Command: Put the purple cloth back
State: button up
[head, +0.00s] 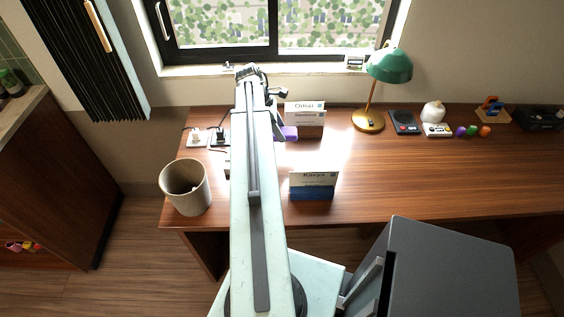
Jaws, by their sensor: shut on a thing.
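The purple cloth (289,133) shows as a small patch just right of my arm, near the back of the desk. It is at the lower left of a white name card reading "Omar" (305,113). My gripper (279,125) is at the far end of my arm, mostly hidden by it, and is shut on the purple cloth. The fingertips and the rest of the cloth are hidden, so I cannot tell whether the cloth touches the desk. A blue folded cloth (312,193) lies at a second card, "Kavya" (314,178), nearer the front.
The wooden desk (400,180) is clear at front right. A beige bin (186,187) stands left of my arm. A green lamp (389,66), a dark device (404,122) and small toys (473,131) stand along the back. A grey box-like thing (450,270) is at lower right.

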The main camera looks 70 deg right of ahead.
notch_tip(320, 180, down, 10)
jog(key=b, duration=1)
jog(key=shift+f, duration=0.15)
jog(key=shift+r, duration=0.25)
jog(key=shift+f, duration=0.2)
jog(key=o, duration=1.2)
jog(key=shift+r, duration=0.1)
jog(key=p+v, duration=1.1)
jog(key=shift+r, duration=0.35)
jog(key=shift+w+r+p, duration=0.2)
jog(key=shift+r+p, duration=0.1)
jog(key=shift+r, duration=0.05)
jog(key=shift+f, duration=0.1)
